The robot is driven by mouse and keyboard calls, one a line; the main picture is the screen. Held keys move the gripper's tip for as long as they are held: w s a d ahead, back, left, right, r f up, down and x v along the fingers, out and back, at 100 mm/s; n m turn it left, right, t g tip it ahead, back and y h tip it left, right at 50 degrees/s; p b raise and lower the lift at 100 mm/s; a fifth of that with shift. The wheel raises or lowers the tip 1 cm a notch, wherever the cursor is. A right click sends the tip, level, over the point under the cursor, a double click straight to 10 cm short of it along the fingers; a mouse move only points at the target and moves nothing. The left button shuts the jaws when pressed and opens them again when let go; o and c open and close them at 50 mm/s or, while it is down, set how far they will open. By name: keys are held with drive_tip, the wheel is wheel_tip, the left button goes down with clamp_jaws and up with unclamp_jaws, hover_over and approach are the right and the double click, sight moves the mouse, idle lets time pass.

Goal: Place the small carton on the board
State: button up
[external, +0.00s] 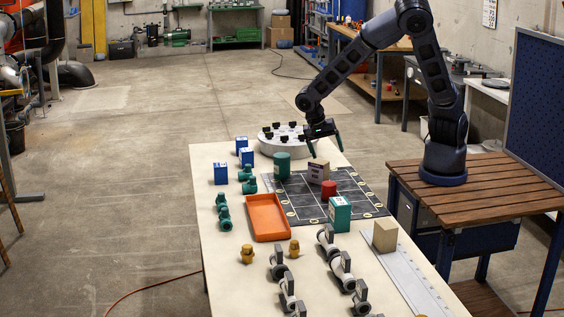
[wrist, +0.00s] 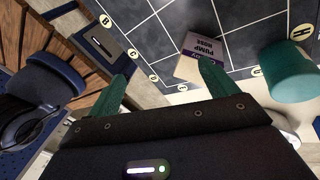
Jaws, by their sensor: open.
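My gripper (external: 325,146) is open and empty, above the far end of the pale table. In the wrist view its two green fingers (wrist: 165,82) are spread wide. A small white and purple carton (external: 318,172) stands at the far edge of the dark gridded board (external: 300,190). The gripper appears apart from the carton.
A teal can (external: 282,162), a red cylinder (external: 328,190) and a teal carton (external: 340,215) stand near or on the board. An orange tray (external: 267,218) lies to its left. A tan block (external: 384,235) and several pipe fittings stand nearer. Several board squares are bare.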

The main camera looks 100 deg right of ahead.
drive_tip(key=s+a+r+n+t, duration=0.4)
drive_tip(key=s+r+n, duration=0.7)
drive_tip(key=r, duration=0.2)
drive_tip(key=s+a+r+n+t, duration=0.4)
drive_tip(key=s+r+n, duration=0.7)
drive_tip(key=r, duration=0.2)
drive_tip(key=shift+t, duration=0.3)
